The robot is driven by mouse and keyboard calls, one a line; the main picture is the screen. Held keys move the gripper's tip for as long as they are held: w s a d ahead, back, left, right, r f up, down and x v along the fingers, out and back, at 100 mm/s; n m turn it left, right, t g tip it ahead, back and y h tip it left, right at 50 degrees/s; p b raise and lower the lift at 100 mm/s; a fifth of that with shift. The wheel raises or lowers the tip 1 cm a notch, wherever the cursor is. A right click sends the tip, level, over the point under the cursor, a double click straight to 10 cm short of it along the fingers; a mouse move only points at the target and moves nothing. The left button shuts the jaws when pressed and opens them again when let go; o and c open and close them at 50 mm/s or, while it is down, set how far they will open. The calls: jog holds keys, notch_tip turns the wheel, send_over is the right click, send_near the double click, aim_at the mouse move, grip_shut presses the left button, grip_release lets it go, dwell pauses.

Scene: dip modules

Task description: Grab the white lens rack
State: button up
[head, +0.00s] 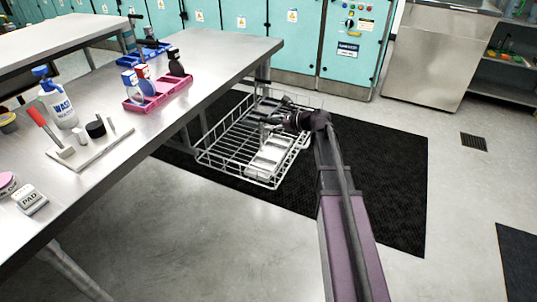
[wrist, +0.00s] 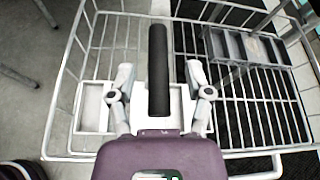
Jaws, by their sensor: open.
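The white lens rack (head: 268,156) appears as a pale, low block inside a white wire basket (head: 208,157) in the head view. In the wrist view a white rack (wrist: 92,108) lies beneath my gripper (wrist: 160,78), partly hidden by the gripper. A black upright bar (wrist: 158,50) stands out between the fingers and looks like its handle, though I cannot tell how it joins. My gripper (head: 268,121) is open, with one finger on each side of the bar and a gap on both sides. It reaches down into the basket.
A grey compartmented rack (wrist: 236,46) is also in the basket. A steel table (head: 190,60) to the left holds pink trays (head: 150,105), a blue tray (head: 132,60) and a wash bottle (head: 57,103). Teal cabinets (head: 300,35) stand behind.

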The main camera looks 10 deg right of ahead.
grip_shut()
jog(key=shift+r, duration=0.1)
dwell(0.4)
notch_tip(320, 180, up, 10)
jog(key=p, duration=1)
dwell(0.6)
